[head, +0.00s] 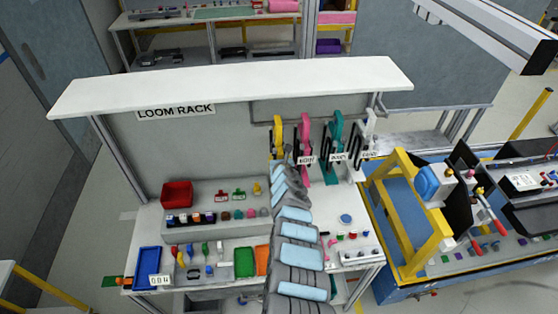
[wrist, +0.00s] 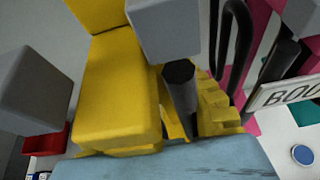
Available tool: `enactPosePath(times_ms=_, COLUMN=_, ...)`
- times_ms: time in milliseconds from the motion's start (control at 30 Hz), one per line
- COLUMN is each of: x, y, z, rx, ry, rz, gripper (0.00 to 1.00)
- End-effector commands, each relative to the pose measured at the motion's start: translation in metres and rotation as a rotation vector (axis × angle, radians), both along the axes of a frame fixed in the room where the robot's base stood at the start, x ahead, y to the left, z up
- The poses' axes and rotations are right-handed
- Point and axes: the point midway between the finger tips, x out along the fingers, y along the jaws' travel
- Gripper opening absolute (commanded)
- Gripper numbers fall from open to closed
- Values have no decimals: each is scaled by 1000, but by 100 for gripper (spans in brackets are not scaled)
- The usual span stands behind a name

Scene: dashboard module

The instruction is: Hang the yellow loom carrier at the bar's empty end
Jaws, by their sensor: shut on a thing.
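The yellow loom carrier (head: 278,130) is upright at the left end of the row of carriers under the rack's top. In the wrist view it fills the middle (wrist: 108,95), between the two grey fingers of my gripper (wrist: 98,68). My gripper is shut on it; in the head view my arm hides the carrier's lower part. A dark round rod end (wrist: 179,75) shows close beside the yellow carrier in the wrist view. The bar (head: 322,107) runs above the carriers. I cannot tell whether the yellow carrier rests on it.
Pink (head: 305,133), teal (head: 336,128) and white (head: 369,124) carriers hang to the right, with dark loops and labels. Below are a red bin (head: 177,194), a blue tray (head: 147,261) and small parts. The rack's left back panel is clear.

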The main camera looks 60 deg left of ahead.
Motion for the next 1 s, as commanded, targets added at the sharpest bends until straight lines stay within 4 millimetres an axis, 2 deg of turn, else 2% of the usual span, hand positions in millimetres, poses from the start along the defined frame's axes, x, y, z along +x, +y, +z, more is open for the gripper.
enactPosePath(times_ms=267, x=6, y=17, z=2, rx=2, ry=-6, rz=2, gripper=0)
enactPosePath(times_ms=467, x=9, y=21, z=-3, rx=0, ry=-2, rz=1, gripper=0)
enactPosePath(times_ms=833, x=14, y=33, z=0, rx=3, ry=-5, rz=1, gripper=0)
enactPosePath(times_ms=1000, x=15, y=33, z=-10, rx=3, ry=-2, rz=0, gripper=0)
